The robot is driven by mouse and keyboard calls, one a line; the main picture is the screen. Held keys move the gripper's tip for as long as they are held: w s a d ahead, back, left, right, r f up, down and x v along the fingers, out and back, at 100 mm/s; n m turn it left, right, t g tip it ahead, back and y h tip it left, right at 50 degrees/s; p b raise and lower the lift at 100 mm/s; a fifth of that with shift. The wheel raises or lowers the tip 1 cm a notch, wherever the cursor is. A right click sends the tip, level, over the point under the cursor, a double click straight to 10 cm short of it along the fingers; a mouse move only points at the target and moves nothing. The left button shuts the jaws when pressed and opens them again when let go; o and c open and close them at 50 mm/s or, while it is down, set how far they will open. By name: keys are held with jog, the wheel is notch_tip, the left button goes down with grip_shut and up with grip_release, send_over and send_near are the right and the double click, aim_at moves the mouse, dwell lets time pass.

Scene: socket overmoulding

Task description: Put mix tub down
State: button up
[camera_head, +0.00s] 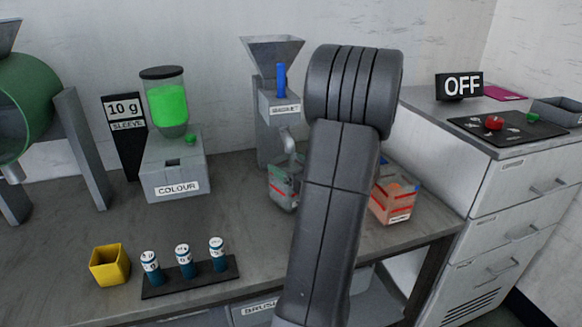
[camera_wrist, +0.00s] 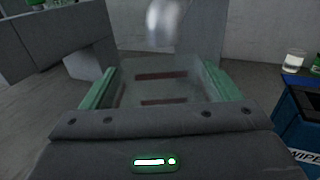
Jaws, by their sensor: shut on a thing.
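The mix tub, a clear, box-shaped tub with dark red bands, is between my gripper's green-edged fingers in the wrist view (camera_wrist: 160,90). My gripper (camera_wrist: 168,84) is shut on it. In the head view a see-through tub with a red line (camera_head: 284,186) is on the bench below the spout of the magnet hopper (camera_head: 279,105), and my arm hides part of the area beside it. A shiny rounded spout (camera_wrist: 166,20) is just beyond the tub in the wrist view. I cannot tell whether the tub's base touches the surface.
A tub with orange contents and red bands (camera_head: 393,200) stands right of my arm. The colour dispenser (camera_head: 175,165), yellow cup (camera_head: 109,265) and a rack of several vials (camera_head: 190,278) are to the left. A blue wipes box (camera_wrist: 303,115) is at right in the wrist view.

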jog(key=shift+d+f, duration=0.1)
jog(key=shift+f, duration=0.2)
jog(key=o, duration=1.3)
jog(key=shift+c, duration=0.2)
jog(key=shift+s+d+r, duration=0.1)
jog(key=shift+r, duration=0.1)
jog(key=v, duration=1.1)
jog(key=shift+s+d, duration=0.25)
jog(key=shift+s, duration=0.05)
